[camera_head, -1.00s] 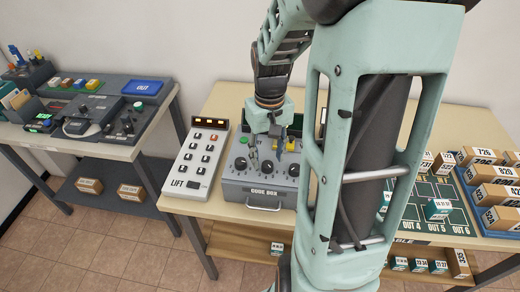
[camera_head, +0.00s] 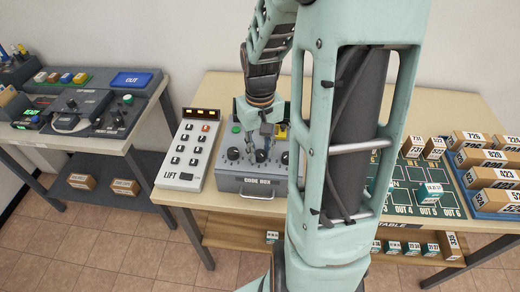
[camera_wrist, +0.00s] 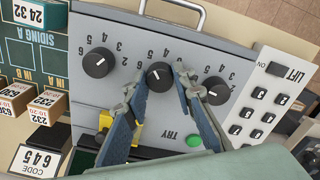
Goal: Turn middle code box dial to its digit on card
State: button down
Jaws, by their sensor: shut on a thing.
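The grey code box (camera_head: 258,181) stands on the light wooden table, with three black dials in a row on its sloped panel. In the wrist view the middle dial (camera_wrist: 159,76) shows a white mark and has digits printed around it. My gripper (camera_wrist: 160,80) has one finger on each side of this dial and is shut on it. In the head view my gripper (camera_head: 260,156) is over the middle of the box, partly hiding the dial. The code card (camera_wrist: 38,160) reads 645 and shows at the lower left of the wrist view.
The outer dials (camera_wrist: 97,62) and (camera_wrist: 216,90) sit close on either side of my fingers. A green TRY button (camera_wrist: 193,140) is near one finger. The white LIFT keypad (camera_head: 190,150) stands left of the box. Labelled parcels (camera_head: 490,172) are at the right.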

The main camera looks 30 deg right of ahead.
aim_at(260, 153)
jog(key=shift+m, duration=0.3)
jog(key=m+b, duration=0.1)
jog(key=m, duration=0.2)
jog(key=shift+m+b, duration=0.4)
jog(key=shift+m, duration=1.6)
jog(key=c, duration=1.6)
grip_release()
notch_tip(260, 153, up, 12)
jog(key=shift+r, duration=0.1)
